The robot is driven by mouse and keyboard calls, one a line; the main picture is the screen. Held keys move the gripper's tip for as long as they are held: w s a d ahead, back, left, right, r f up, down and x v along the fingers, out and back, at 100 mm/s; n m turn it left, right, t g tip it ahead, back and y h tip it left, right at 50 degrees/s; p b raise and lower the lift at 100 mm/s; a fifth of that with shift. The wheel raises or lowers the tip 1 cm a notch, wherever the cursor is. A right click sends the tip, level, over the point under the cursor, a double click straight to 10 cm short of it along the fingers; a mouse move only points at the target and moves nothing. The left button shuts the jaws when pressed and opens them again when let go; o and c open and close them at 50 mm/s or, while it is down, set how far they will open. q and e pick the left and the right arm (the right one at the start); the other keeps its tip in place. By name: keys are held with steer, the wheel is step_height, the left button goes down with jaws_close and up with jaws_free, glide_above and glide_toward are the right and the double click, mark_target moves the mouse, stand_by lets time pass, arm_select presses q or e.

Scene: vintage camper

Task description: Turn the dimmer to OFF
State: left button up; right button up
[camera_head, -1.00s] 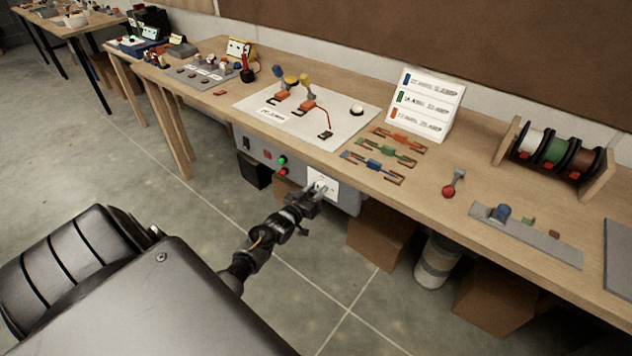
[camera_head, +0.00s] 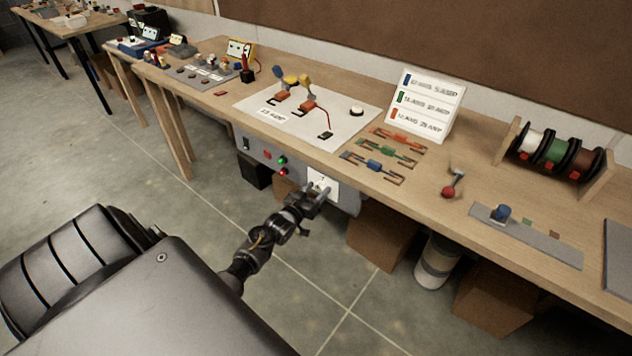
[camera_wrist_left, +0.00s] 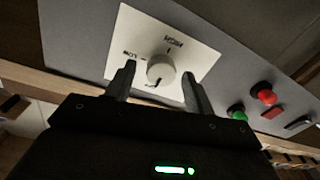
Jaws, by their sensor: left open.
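The dimmer is a round whitish knob (camera_wrist_left: 161,69) on a white plate (camera_wrist_left: 140,40) with printed marks; the words HIGH and LOW appear upside down in the left wrist view. The plate (camera_head: 324,183) is on the front of a grey panel (camera_head: 262,154) under the bench edge. My left gripper (camera_wrist_left: 156,82) is open, with one finger on each side of the knob; whether the fingers touch it I cannot tell. In the head view my left gripper (camera_head: 318,190) reaches up to the plate and hides the knob. My right gripper is not in view.
A red button (camera_wrist_left: 264,93) and a green button (camera_wrist_left: 237,112) sit on the panel beside the plate. The wooden bench top (camera_head: 300,140) overhangs the panel. Cardboard boxes (camera_head: 384,236) and a pale cylinder (camera_head: 436,262) stand below the bench. The floor in front is clear.

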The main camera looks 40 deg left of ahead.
arm_select(q)
steer(key=s+b, duration=0.1)
steer(key=s, duration=0.9)
steer(key=shift+s+d, duration=0.4)
steer(key=s+d+f+m+g, duration=0.1)
steer(key=s+d+f+g, duration=0.2)
steer(key=f, duration=0.6)
steer(key=s+d+f+m+g, duration=0.1)
steer(key=s+f+g, duration=0.3)
steer(key=f, duration=0.5)
steer(key=s+d+f+g, duration=0.1)
steer(key=s+f+g, duration=0.1)
steer(key=s+f, duration=0.5)
steer(key=s+d+f+m+g, duration=0.1)
steer(key=s+d+f, duration=0.3)
steer(key=s, duration=0.5)
steer(key=s+d+f+m+g, duration=0.1)
steer(key=s+d+f+g, duration=0.3)
steer(key=s+f, duration=0.3)
steer(key=s+d+f+m+g+h, duration=0.1)
steer(key=s+d+f+g, duration=0.2)
steer(key=s, duration=0.9)
step_height(320, 180, down, 4)
steer(key=shift+s+d+r+m, duration=0.2)
steer(key=shift+d+m, duration=0.1)
steer(key=shift+d, duration=0.4)
